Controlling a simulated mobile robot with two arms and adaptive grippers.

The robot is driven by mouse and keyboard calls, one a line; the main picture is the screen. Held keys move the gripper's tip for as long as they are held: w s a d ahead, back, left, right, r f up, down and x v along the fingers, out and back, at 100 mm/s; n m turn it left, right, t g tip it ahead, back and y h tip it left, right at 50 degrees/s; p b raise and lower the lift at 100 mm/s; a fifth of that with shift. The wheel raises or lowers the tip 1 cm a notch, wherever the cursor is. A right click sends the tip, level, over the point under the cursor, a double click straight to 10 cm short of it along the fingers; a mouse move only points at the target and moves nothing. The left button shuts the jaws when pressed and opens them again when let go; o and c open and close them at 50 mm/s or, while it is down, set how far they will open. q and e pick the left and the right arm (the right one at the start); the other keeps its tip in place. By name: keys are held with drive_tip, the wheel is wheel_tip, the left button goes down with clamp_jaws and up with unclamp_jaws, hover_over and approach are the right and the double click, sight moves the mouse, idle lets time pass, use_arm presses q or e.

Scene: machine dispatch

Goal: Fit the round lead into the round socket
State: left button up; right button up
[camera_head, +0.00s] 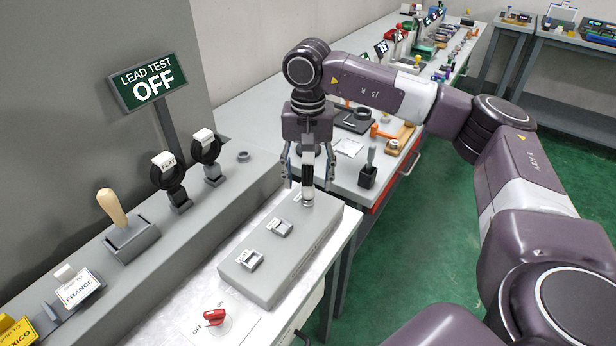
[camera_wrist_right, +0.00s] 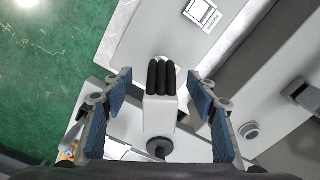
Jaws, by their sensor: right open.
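The lead (camera_head: 308,188) has a white body and a dark top and stands upright at the far end of the grey socket box (camera_head: 262,282). The wrist view shows its white body (camera_wrist_right: 159,115) and black ribbed grip (camera_wrist_right: 160,77). It covers the socket under it, so I cannot tell how deep it sits. Two other sockets, the middle one (camera_head: 280,228) and the near one (camera_head: 250,260), show uncovered. My right gripper (camera_head: 308,180) points down with its fingers apart on either side of the lead, also in the wrist view (camera_wrist_right: 160,95). My left gripper is out of view.
A red OFF/ON knob (camera_head: 214,317) is in front of the box. The "LEAD TEST OFF" sign (camera_head: 149,82) stands behind. A dark pen cup (camera_head: 368,174) stands on the side bench.

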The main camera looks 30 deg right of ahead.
sight(308, 157)
drive_tip(key=shift+r+p, duration=1.9)
drive_tip(key=shift+r, duration=1.15)
